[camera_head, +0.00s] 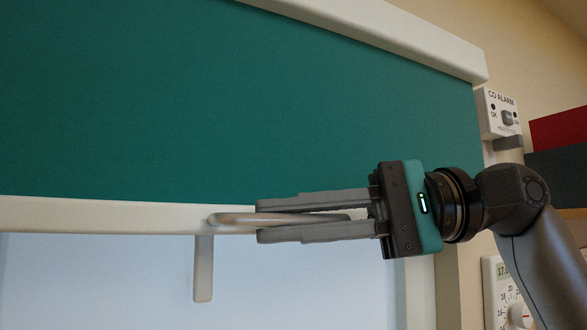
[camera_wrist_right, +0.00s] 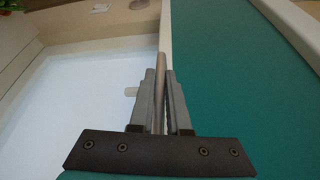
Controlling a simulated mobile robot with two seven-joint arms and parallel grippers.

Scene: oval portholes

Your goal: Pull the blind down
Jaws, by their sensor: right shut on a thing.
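The blind (camera_head: 240,100) is a dark green sheet with a white top casing (camera_head: 400,35) and a cream bottom bar (camera_head: 100,213). It is partly down, with pale window showing below it. A beige rounded pull handle (camera_head: 235,219) is at the bottom bar. My right gripper (camera_head: 258,220) comes in from the right and is shut on the handle, one finger above and one below. In the right wrist view the handle (camera_wrist_right: 160,68) runs between the gripper fingers (camera_wrist_right: 161,78), with the green blind (camera_wrist_right: 220,90) on the right. My left gripper is not in view.
A pale upright tab (camera_head: 203,270) hangs below the bar, in front of the bright window pane (camera_head: 100,275). A white CO alarm (camera_head: 500,113) and a thermostat (camera_head: 508,300) are on the right wall, near red and dark boxes (camera_head: 560,130).

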